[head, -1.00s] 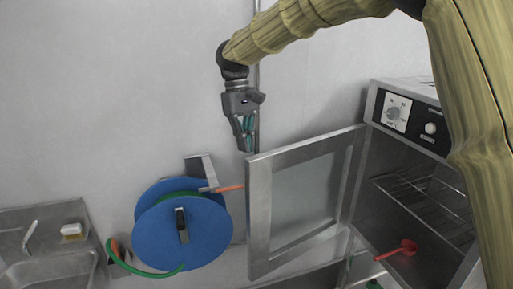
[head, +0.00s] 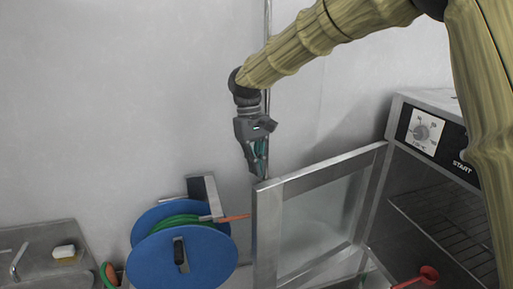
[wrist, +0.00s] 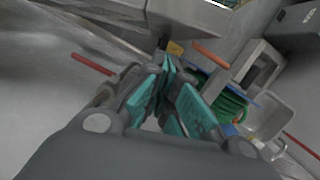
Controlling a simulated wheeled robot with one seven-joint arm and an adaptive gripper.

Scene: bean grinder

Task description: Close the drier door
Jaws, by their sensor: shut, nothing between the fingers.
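The drier (head: 400,180) stands at the right in the head view, with a dial and a START button on its front panel. Its door (head: 268,235), a metal frame around a glass pane, stands wide open to the left. My gripper (head: 258,172) points down at the top of the door's free outer edge, on its left side. The gripper is shut and empty. I cannot tell whether it touches the door. In the wrist view the teal finger pads (wrist: 170,95) fill the middle.
A blue hose reel (head: 165,250) with green hose hangs on the wall, left of the door. A sink counter (head: 40,250) with a sponge (head: 64,252) is at the far left. A red scoop (head: 428,275) lies at the drier's opening. Wire shelves (head: 440,215) show inside.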

